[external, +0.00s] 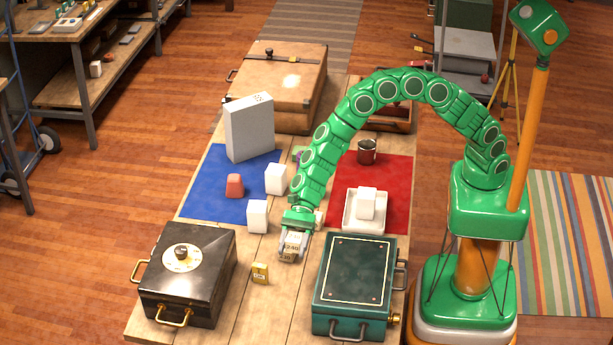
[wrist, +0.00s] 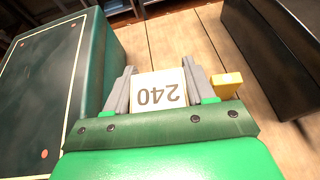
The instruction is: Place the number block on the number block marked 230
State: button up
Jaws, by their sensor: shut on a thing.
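My gripper (external: 293,246) is shut on a number block marked 240 (external: 292,245), over the bare wood between the black and green boxes. In the wrist view the 240 block (wrist: 158,95) sits between the two grey fingers of my gripper (wrist: 160,82), its number upside down. Directly below it in the external view is a tan block (external: 287,258) with a partly readable marking that looks like 230. I cannot tell whether the two blocks touch. The wrist view does not show the lower block.
A small yellow block (external: 260,273) stands close on the left. The black box (external: 187,270) and green box (external: 355,283) flank the gap. White blocks (external: 257,216) stand on and near the blue mat (external: 205,205). A white tray (external: 365,222) sits on the red mat (external: 398,180).

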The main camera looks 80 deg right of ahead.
jog(key=s+d+r+n+g, duration=0.1)
jog(key=s+d+r, duration=0.25)
jog(key=d, duration=0.45)
jog(key=s+d+r, duration=0.2)
jog(key=s+d, duration=0.2)
jog(key=d, duration=0.3)
send_near(290, 232)
notch_tip(290, 232, down, 5)
jog(key=s+a, duration=0.2)
jog(key=a, duration=0.1)
jog(key=w+f, duration=0.1)
jog(key=w+a+f, duration=0.1)
jog(key=w+f, duration=0.1)
jog(key=shift+a+f, duration=0.2)
jog(key=shift+a, duration=0.1)
jog(key=shift+w+a+f, duration=0.25)
jog(key=shift+w+f, duration=0.1)
jog(key=shift+f, duration=0.15)
jog(key=shift+w+a+f, duration=0.2)
jog(key=shift+w+f, duration=0.1)
jog(key=shift+f, duration=1.65)
jog(key=o, duration=1.1)
jog(key=shift+f, duration=0.1)
